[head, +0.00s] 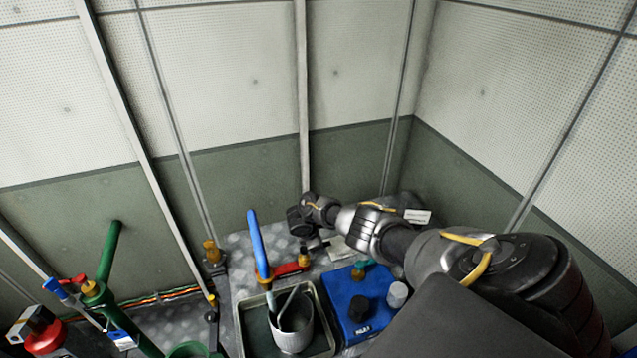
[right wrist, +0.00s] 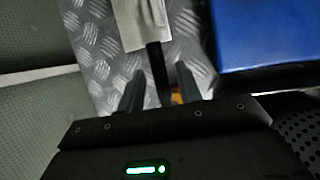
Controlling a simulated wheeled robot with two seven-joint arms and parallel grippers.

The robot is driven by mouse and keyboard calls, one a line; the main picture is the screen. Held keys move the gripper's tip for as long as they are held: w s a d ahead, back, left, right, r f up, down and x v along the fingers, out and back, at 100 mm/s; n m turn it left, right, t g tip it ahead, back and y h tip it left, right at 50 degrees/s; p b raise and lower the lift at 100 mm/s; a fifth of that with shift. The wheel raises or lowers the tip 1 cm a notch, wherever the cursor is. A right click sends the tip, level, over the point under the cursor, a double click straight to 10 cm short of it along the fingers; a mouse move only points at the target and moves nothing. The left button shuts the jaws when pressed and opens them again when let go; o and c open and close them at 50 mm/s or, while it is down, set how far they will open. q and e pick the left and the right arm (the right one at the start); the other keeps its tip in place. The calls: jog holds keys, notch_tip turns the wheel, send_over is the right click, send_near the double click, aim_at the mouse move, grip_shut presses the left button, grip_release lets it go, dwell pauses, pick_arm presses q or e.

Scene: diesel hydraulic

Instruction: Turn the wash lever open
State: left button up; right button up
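My right gripper (head: 312,243) reaches down over the bench near the back wall, beside a red lever-like part with brass ends (head: 290,268). In the right wrist view, my right gripper's two fingers (right wrist: 160,90) stand apart. A dark bar (right wrist: 156,72) lies between them, with gaps visible on both sides. A bit of yellow-orange (right wrist: 178,98) shows low between the fingers. I cannot tell for sure which part is the wash lever, or whether the bar is it. My left gripper is not in view.
A blue upright handle (head: 258,240) stands by a metal tray (head: 328,318) holding a grey cup (head: 291,332). A blue case (head: 345,295) with dark knobs lies right of the tray. Green pipes (head: 110,255) and a red valve (head: 42,335) stand at left. Walls close off the back.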

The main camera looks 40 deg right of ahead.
jog(key=p+v, duration=0.4)
jog(key=v, duration=0.7)
jog(key=shift+w+a+f, duration=0.1)
jog(key=shift+f, duration=0.05)
dwell(0.5)
